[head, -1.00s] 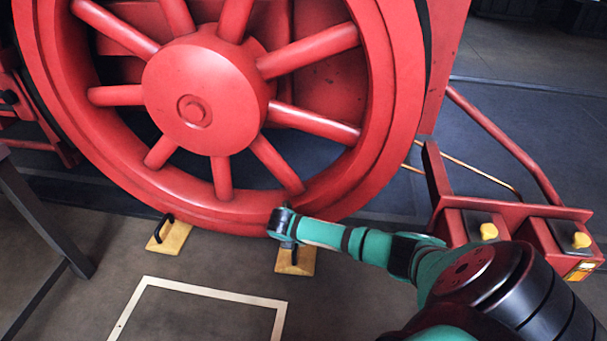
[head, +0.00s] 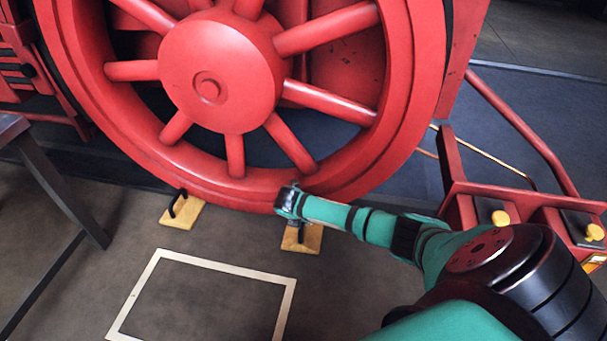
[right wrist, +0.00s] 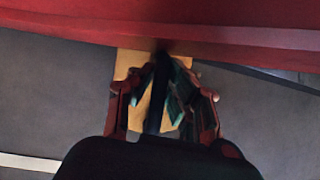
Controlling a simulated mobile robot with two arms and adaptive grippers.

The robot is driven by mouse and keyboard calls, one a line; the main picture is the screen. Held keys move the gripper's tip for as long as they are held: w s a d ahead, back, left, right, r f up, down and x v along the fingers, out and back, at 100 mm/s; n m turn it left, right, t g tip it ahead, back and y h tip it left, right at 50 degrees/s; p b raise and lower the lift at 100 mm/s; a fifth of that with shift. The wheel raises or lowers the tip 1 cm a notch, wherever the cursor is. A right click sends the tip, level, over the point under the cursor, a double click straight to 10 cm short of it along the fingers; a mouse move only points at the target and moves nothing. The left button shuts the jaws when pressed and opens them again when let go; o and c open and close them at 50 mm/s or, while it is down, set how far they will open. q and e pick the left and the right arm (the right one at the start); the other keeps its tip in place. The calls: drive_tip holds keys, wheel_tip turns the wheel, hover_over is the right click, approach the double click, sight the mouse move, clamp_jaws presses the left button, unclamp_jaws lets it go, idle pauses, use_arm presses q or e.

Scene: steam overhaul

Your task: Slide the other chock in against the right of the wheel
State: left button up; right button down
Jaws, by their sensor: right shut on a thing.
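The large red wheel (head: 225,75) fills the upper left of the head view. One yellow chock (head: 183,211) with a black handle lies at the wheel's foot on the left. The other yellow chock (head: 305,240) is on the floor by the wheel's lower right. My right gripper (head: 298,228) is over this chock, shut on its dark handle. In the right wrist view the fingers (right wrist: 160,105) close on the handle, with the yellow base (right wrist: 127,68) beneath and the red rim just beyond. Whether the chock touches the rim is unclear. My left gripper is out of view.
A pale rectangular outline (head: 210,264) is marked on the floor in front. A dark table or stand (head: 50,180) is at the left. A red frame with yellow knobs (head: 500,217) stands to the right, near my right arm.

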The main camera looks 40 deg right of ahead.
drive_tip(key=shift+w+d+r, duration=0.2)
drive_tip(key=shift+w, duration=0.05)
drive_tip(key=c, duration=1.4)
unclamp_jaws()
drive_tip(key=shift+o, duration=1)
drive_tip(key=shift+s+a+f, duration=0.1)
drive_tip(key=shift+s+f, duration=0.1)
drive_tip(key=o, duration=0.6)
